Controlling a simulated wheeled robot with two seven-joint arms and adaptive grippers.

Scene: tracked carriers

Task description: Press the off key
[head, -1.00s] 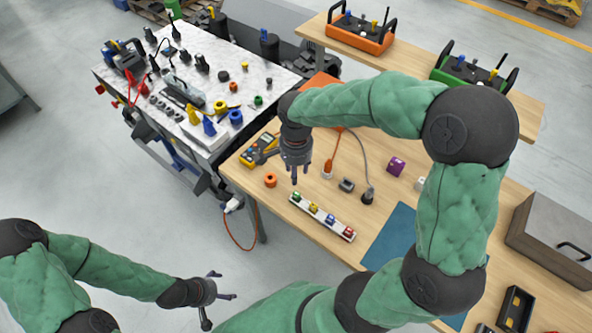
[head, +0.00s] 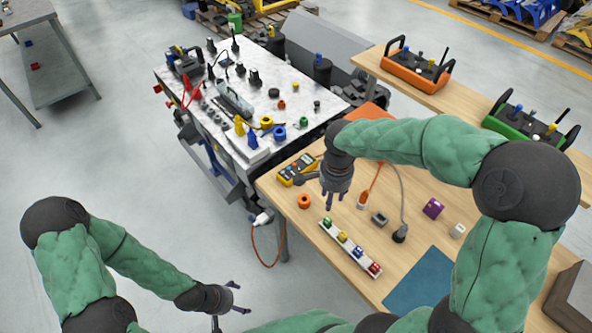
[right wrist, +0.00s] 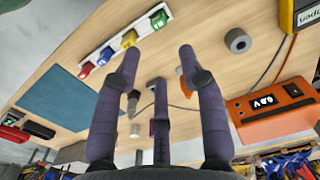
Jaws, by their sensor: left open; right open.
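A white strip (head: 350,248) with green (head: 327,222), yellow (head: 342,237), blue (head: 357,252) and red (head: 374,268) keys lies on the wooden table. It also shows in the right wrist view (right wrist: 118,45). I cannot read any label on the keys, so I cannot tell which is the off key. My right gripper (head: 333,203) is open and empty, pointing down above the table near the green end of the strip, not visibly touching it. Its fingers show in the right wrist view (right wrist: 158,60). My left gripper (head: 240,298) is open and empty, low at the left, away from the table.
Beside the strip are an orange ring (head: 304,201), a yellow multimeter (head: 298,169), a grey block (head: 380,219) and a cable plug (head: 400,234). An orange box with a lit display (right wrist: 270,110) lies behind my right gripper. A blue mat (head: 420,282) lies to the right.

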